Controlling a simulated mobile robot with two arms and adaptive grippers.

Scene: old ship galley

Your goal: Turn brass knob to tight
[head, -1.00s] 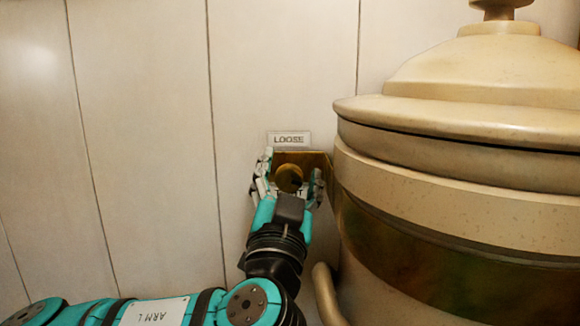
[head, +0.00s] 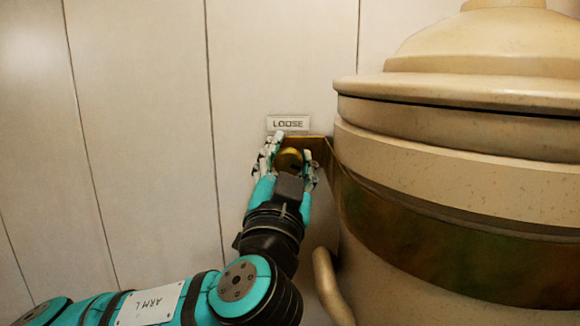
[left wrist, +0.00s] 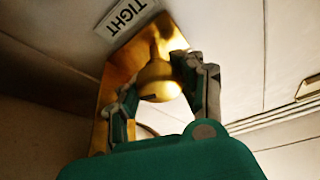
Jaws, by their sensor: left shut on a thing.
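The brass knob (head: 289,159) sits on a brass plate (head: 318,146) on the pale panelled wall, left of the big urn. My left gripper (head: 290,168) is around it, one finger on each side, shut on it. In the left wrist view the knob (left wrist: 158,80) is round with a dark mark low on its face, between the fingers (left wrist: 163,88). My right gripper is not in view.
A large cream urn (head: 470,150) with a lid and a brown band stands close to the right of my left gripper. Its curved handle or pipe (head: 328,285) is near my forearm. The wall (head: 140,120) to the left is bare.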

